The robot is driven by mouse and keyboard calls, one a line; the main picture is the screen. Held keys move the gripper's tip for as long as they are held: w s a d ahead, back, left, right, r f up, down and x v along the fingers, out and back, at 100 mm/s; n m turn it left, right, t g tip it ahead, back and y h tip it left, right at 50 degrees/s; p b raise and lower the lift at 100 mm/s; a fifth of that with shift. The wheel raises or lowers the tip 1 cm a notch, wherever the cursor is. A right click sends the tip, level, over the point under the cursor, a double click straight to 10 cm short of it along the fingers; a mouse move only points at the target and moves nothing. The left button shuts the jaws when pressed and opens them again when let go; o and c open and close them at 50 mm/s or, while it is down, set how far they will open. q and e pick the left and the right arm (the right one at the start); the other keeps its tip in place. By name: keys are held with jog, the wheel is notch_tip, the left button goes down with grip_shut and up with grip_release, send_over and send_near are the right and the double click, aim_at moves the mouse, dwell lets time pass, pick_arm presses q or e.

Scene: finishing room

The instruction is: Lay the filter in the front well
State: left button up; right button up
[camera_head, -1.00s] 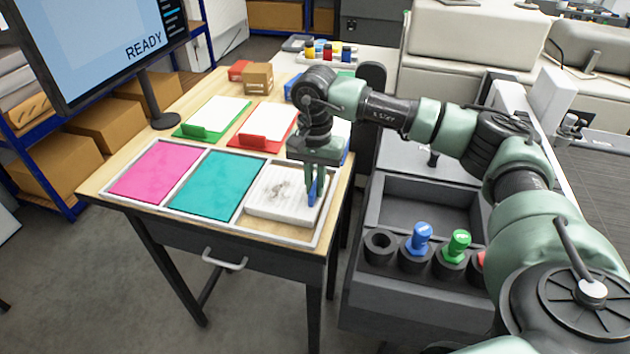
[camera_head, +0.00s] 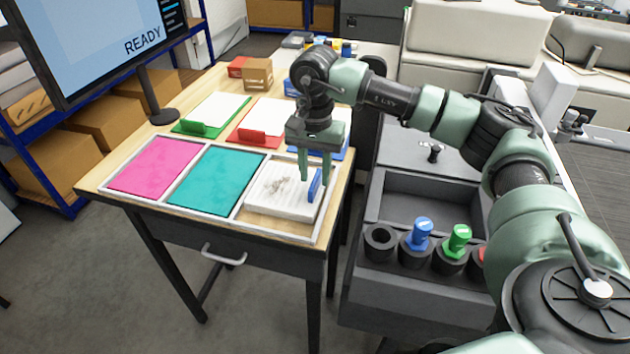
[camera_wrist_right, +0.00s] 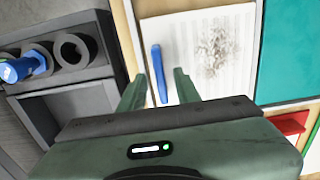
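The filter is a white pleated slab (camera_head: 280,196) with a grey smudge and a blue upright tab (camera_head: 315,185) at its right edge. It lies in the right-hand compartment of the white-framed tray (camera_head: 236,214) on the table. The wrist view also shows the filter (camera_wrist_right: 190,40) and its blue tab (camera_wrist_right: 158,75). My right gripper (camera_head: 315,177) is open and empty just above the tab, with its fingers apart on either side of the tab's line. The black unit beside the table has an open, empty rectangular well (camera_head: 430,205). My left gripper is not in view.
Pink (camera_head: 155,167) and teal (camera_head: 215,182) sheets fill the other tray compartments. Green (camera_head: 187,130) and red (camera_head: 250,137) clip holders stand behind. Round holders with blue (camera_head: 421,232) and green (camera_head: 458,240) knobs line the black unit's front. A monitor (camera_head: 100,45) stands at left.

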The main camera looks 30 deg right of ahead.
notch_tip(320, 180, up, 10)
jog(key=b, duration=0.2)
